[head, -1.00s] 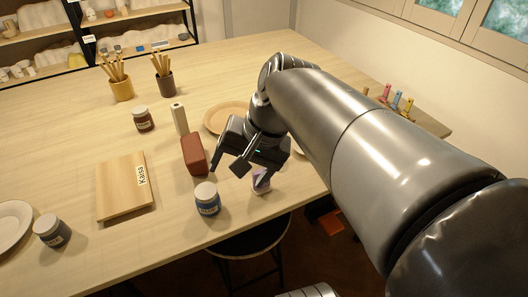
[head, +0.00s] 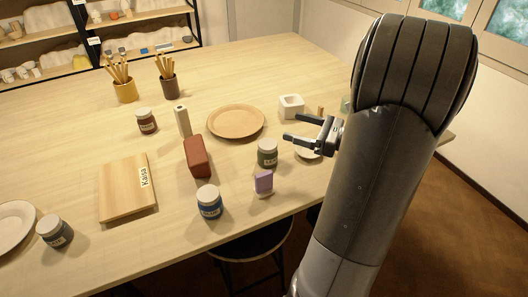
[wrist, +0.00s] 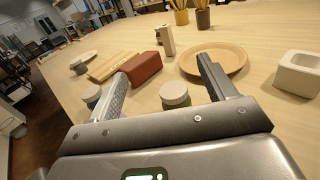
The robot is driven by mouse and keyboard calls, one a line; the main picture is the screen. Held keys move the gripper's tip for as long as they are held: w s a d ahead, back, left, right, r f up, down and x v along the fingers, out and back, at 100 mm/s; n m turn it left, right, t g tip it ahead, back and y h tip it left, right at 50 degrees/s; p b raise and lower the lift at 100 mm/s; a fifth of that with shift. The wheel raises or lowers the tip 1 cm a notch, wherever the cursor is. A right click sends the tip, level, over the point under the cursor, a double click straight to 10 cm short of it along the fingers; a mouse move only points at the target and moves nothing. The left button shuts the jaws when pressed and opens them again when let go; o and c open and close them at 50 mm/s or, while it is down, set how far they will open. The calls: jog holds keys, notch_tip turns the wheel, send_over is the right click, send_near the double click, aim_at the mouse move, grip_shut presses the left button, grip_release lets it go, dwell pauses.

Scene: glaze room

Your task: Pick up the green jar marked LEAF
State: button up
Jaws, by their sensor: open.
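The green jar (head: 267,155) with a pale lid stands upright on the table, its label too small to read surely.
A blue jar (head: 209,203) stands near the front edge. A terracotta plate (head: 236,122), a white square dish (head: 291,106) and an upright pale block (head: 183,122) are nearby. A wooden board (head: 126,188) lies left.

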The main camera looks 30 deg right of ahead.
send_near(261, 143)
jog(key=x, duration=0.2)
jog(key=f+x, duration=0.1)
jog(key=x, duration=0.1)
jog(key=shift+w, duration=0.3)
jog(key=shift+r+x, duration=0.15)
jog(key=shift+x, duration=1.25)
jog(key=shift+r+x, duration=0.15)
jog(key=shift+x, duration=1.2)
jog(key=shift+w+d, duration=0.1)
jog(key=shift+d, duration=0.05)
jog(key=shift+c, duration=0.4)
jog(key=c, duration=1.2)
